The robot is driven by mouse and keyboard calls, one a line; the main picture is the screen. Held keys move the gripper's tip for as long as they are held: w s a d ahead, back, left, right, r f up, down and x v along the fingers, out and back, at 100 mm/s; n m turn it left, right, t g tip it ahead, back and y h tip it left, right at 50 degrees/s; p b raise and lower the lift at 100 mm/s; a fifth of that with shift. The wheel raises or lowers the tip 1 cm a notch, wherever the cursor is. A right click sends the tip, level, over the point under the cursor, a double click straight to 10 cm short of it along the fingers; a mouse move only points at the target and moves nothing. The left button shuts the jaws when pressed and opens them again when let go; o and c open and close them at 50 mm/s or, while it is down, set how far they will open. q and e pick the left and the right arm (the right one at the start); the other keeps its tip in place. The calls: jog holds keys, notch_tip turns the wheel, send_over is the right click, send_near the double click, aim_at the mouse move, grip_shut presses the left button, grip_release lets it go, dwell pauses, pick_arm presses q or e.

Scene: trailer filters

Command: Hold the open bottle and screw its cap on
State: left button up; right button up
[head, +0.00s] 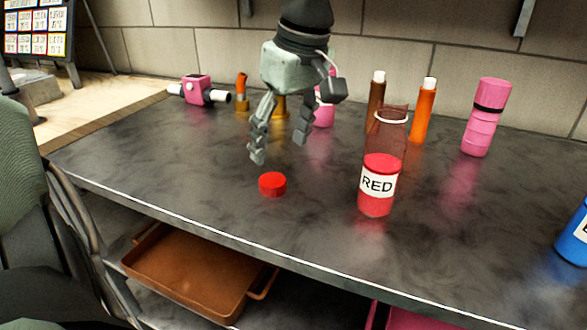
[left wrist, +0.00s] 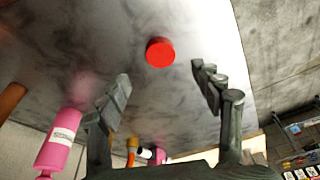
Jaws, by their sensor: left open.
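The open bottle (head: 379,172) is clear with red contents and a white label reading RED. It stands upright on the dark table, its neck uncapped with a pale ring. The red cap (head: 272,184) lies on the table to the left of the bottle, apart from it. My left gripper (head: 279,152) is open and empty, fingers pointing down above and behind the cap. In the left wrist view the cap (left wrist: 160,52) lies beyond the open fingers (left wrist: 165,88), near the middle between them. My right gripper is not in view.
Behind stand a pink bottle (head: 487,117), an orange tube (head: 424,111), a brown tube (head: 376,92) and a pink fitting (head: 197,90). A blue container (head: 575,236) is at the right edge. A brown tray (head: 195,275) sits on the shelf below. The table's front left is clear.

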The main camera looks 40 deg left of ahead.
aim_at(273, 179)
pick_arm(q)
jog(key=shift+x, duration=1.3)
jog(key=shift+s, duration=0.15)
jog(key=shift+x, duration=2.6)
jog(key=shift+c, duration=0.3)
jog(key=c, duration=0.8)
